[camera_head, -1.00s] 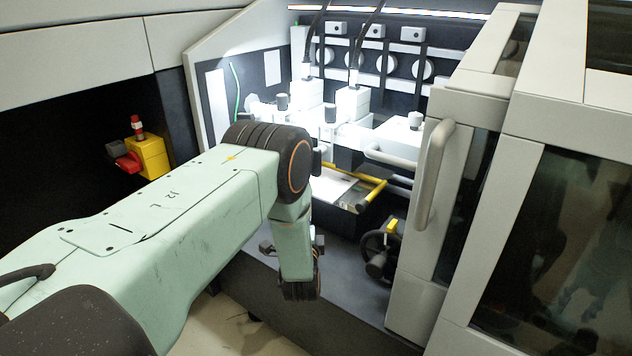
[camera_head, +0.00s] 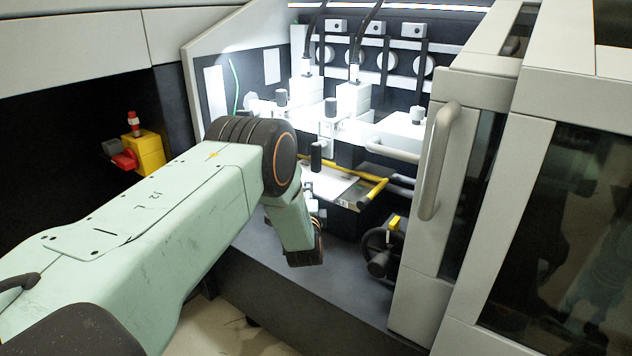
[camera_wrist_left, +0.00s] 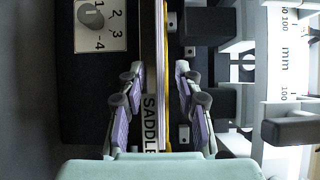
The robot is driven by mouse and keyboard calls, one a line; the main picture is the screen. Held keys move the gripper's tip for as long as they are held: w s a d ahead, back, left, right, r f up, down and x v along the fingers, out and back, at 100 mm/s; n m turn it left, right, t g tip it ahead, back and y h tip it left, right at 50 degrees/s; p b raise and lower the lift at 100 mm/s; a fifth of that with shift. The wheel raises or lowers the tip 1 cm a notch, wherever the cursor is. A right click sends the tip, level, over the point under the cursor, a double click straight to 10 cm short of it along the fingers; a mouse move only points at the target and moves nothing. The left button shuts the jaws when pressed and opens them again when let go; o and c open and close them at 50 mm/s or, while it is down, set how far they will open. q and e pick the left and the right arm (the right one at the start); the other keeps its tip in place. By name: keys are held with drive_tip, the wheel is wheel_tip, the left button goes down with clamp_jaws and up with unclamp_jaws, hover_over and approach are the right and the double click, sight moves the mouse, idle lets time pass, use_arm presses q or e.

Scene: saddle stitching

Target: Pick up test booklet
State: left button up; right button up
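The test booklet appears to be the pale flat sheet (camera_head: 331,183) lying in the lit tray of the machine in the head view, just right of my left wrist. In the left wrist view, my left gripper (camera_wrist_left: 160,70) is open. Its two fingers stand on either side of a narrow strip with a yellow line and a label (camera_wrist_left: 150,122) reading "SADDLE". In the head view the left fingers are mostly hidden by my own wrist. My right gripper is not in view.
A yellow bar (camera_head: 373,192) edges the tray. A black handwheel (camera_head: 379,250) sits below it. A machine door with a grey handle (camera_head: 437,160) stands at the right. A yellow box with a red switch (camera_head: 150,152) is at the left. A dial (camera_wrist_left: 90,16) shows in the wrist view.

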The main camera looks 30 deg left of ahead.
use_arm(q)
clamp_jaws()
idle(0.3)
drive_tip(key=shift+r, duration=0.1)
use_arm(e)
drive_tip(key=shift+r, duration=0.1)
use_arm(q)
drive_tip(key=shift+r+p, duration=1.45)
drive_tip(key=shift+p, duration=0.05)
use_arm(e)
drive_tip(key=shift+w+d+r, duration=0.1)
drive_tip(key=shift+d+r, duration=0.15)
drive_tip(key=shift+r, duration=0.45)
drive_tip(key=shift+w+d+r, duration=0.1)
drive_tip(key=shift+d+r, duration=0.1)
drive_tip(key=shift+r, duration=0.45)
use_arm(q)
drive_tip(key=shift+r, duration=0.25)
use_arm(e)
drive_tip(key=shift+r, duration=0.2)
use_arm(q)
drive_tip(key=shift+s, duration=0.1)
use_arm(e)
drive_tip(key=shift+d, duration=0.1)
